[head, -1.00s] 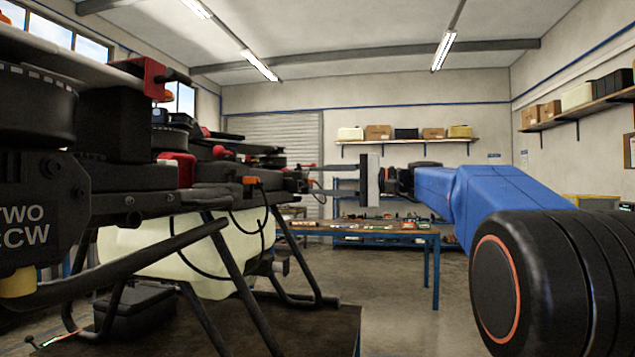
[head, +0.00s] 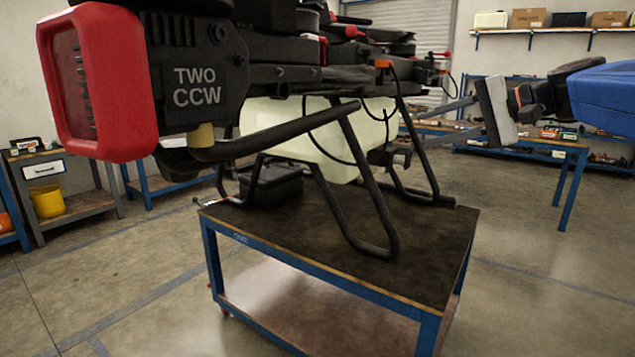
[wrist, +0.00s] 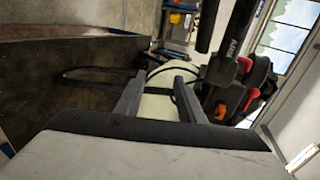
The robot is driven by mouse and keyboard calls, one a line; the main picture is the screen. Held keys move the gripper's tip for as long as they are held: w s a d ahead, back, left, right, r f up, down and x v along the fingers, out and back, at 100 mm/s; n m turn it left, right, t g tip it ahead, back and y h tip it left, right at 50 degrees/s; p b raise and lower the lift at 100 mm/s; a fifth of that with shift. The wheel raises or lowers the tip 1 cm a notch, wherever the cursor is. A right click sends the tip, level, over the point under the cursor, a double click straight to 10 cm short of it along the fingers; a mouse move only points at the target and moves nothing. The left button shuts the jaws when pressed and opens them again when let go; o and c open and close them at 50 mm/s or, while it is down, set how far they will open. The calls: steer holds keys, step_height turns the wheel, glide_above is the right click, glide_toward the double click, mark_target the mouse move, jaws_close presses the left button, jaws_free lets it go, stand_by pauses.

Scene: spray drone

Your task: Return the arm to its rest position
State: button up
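My gripper (head: 430,128) is at the right of the head view, at the end of my blue arm. Its two grey fingers point left and stand apart with nothing visible between them. In the wrist view my gripper (wrist: 157,88) also shows two separated fingers, with the pale tank beyond the gap. The spray drone (head: 290,75) stands on its dark legs, left of my gripper. Its pale tank (head: 310,125) hangs beneath the frame, and its near arm is marked "TWO CCW". Whether the fingertips touch the drone cannot be told.
The drone stands on a blue-framed table (head: 430,270) with a dark top. A black case (head: 270,188) lies beneath the drone. A workbench (head: 570,150) with small parts stands behind my gripper. A shelving unit (head: 75,185) is at the left. Floor is open at the front right.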

steer(key=s+a+f+n+g+h, duration=0.1)
steer(key=s+a+f+g+h, duration=0.15)
steer(key=s+f, duration=0.65)
steer(key=s+a+f+n+g+h, duration=0.1)
steer(key=s+f+n+h, duration=0.15)
steer(key=s+f, duration=0.6)
steer(key=s+d+f+n+h, duration=0.1)
steer(key=s+d+f+h, duration=0.2)
steer(key=f, duration=0.6)
steer(key=s+d+f+n+h, duration=0.2)
steer(key=s+d+f+h, duration=0.1)
steer(key=s+f, duration=0.4)
step_height(320, 180, down, 3)
steer(key=shift+s+d+f, duration=0.1)
steer(key=shift+s+d, duration=0.15)
steer(key=shift+s, duration=0.15)
steer(key=shift+n, duration=0.25)
